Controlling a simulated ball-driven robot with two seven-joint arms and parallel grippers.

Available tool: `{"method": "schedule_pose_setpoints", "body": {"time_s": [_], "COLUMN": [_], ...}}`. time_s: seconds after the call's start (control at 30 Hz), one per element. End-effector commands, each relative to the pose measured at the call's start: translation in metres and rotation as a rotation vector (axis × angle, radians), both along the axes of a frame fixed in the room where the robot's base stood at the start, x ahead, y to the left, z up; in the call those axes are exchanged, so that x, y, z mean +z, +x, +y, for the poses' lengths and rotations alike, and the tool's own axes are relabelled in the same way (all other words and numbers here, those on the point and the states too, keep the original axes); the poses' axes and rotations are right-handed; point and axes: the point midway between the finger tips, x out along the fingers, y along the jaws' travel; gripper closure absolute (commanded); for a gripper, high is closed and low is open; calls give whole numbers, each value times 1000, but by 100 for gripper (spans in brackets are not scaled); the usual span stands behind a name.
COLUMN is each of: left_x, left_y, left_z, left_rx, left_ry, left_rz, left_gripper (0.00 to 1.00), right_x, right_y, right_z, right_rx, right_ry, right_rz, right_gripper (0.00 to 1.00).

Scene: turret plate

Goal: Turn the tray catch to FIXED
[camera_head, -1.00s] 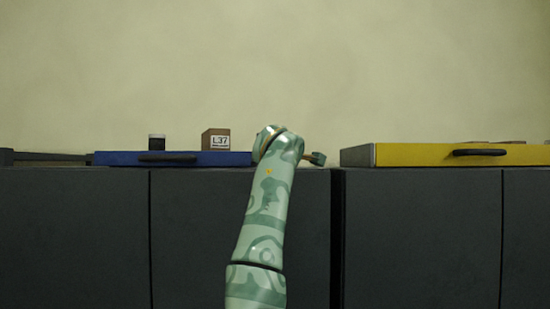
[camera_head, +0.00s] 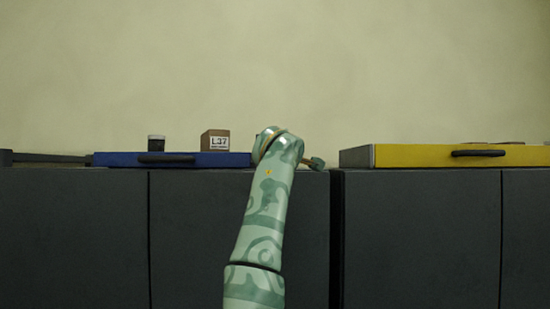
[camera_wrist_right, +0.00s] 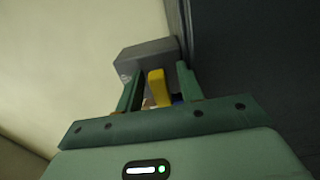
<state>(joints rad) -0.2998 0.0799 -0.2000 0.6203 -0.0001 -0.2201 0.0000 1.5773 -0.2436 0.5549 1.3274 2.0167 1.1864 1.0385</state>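In the right wrist view a yellow lever (camera_wrist_right: 157,88) stands in front of a grey block (camera_wrist_right: 147,56) with a small pale mark; it looks like the tray catch. No FIXED lettering can be read. My right gripper (camera_wrist_right: 160,85) has its two green fingers on either side of the lever, with a narrow gap showing on each side. My left gripper is not seen.
A cardboard box marked L37 (camera_head: 215,140) and a dark jar (camera_head: 156,143) stand at the blue tray. Dark cabinets (camera_head: 75,235) run below, with a gap between them right of my arm.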

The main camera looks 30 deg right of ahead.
Motion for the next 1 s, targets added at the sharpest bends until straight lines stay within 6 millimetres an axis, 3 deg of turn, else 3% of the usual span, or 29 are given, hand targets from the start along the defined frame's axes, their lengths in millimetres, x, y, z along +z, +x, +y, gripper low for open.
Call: {"method": "schedule_pose_setpoints", "body": {"time_s": [0.27, 0.7, 1.0], "left_x": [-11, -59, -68], "left_y": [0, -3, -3], "left_z": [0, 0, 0], "left_rx": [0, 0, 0], "left_ry": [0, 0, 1], "left_rz": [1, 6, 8], "left_gripper": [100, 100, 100], "right_x": [-2, -4, -1], "right_y": [-14, -109, -138], "right_z": [9, 66, 85], "right_rx": [1, -2, 0], "right_ry": [-1, 0, 0], "right_rz": [-3, -2, 0], "right_gripper": [62, 62, 62]}}
